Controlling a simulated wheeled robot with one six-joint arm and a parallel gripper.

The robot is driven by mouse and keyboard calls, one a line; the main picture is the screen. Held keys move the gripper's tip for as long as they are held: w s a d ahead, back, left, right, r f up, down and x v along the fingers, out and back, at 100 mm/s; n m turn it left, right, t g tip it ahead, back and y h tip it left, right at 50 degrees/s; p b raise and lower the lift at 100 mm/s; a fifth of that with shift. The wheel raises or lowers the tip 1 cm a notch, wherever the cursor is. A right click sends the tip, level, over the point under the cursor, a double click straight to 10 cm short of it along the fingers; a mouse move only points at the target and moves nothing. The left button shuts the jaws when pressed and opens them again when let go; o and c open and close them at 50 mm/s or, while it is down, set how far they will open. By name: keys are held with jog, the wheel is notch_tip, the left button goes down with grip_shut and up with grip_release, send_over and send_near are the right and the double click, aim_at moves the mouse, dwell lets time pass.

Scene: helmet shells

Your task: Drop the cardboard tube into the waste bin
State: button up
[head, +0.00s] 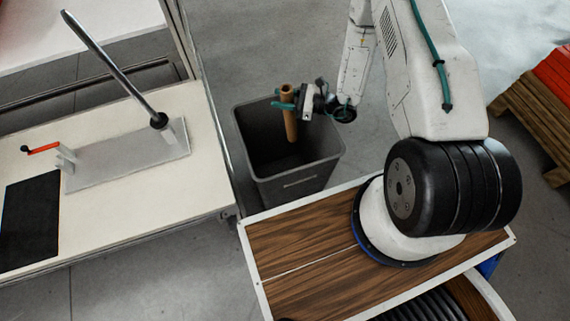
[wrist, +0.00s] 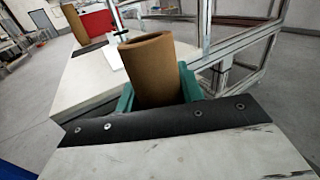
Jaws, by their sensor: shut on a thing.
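The brown cardboard tube (head: 290,122) is upright in my gripper (head: 285,104), near its top end, in the head view. My gripper is shut on it. In the wrist view the tube (wrist: 150,72) stands between the green fingers of my gripper (wrist: 155,92), and its open top end shows. The dark grey waste bin (head: 305,180) stands on the floor, open at the top. In the head view the tube appears over the bin's opening, its lower end overlapping the dark inside. The exact height of the tube against the rim is hard to tell.
A white workbench (head: 205,190) stands left of the bin, with a lever press (head: 120,75) and a black mat (head: 30,222). My wood-topped base is close in front of the bin. A wooden pallet (head: 535,120) with red items lies at the far right. Grey floor is clear behind the bin.

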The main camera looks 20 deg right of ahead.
jog(key=o, duration=1.1)
jog(key=shift+c, duration=0.2)
jog(key=shift+d, duration=0.1)
jog(key=v, duration=0.7)
jog(key=shift+s+d, duration=0.2)
jog(key=shift+d, duration=0.05)
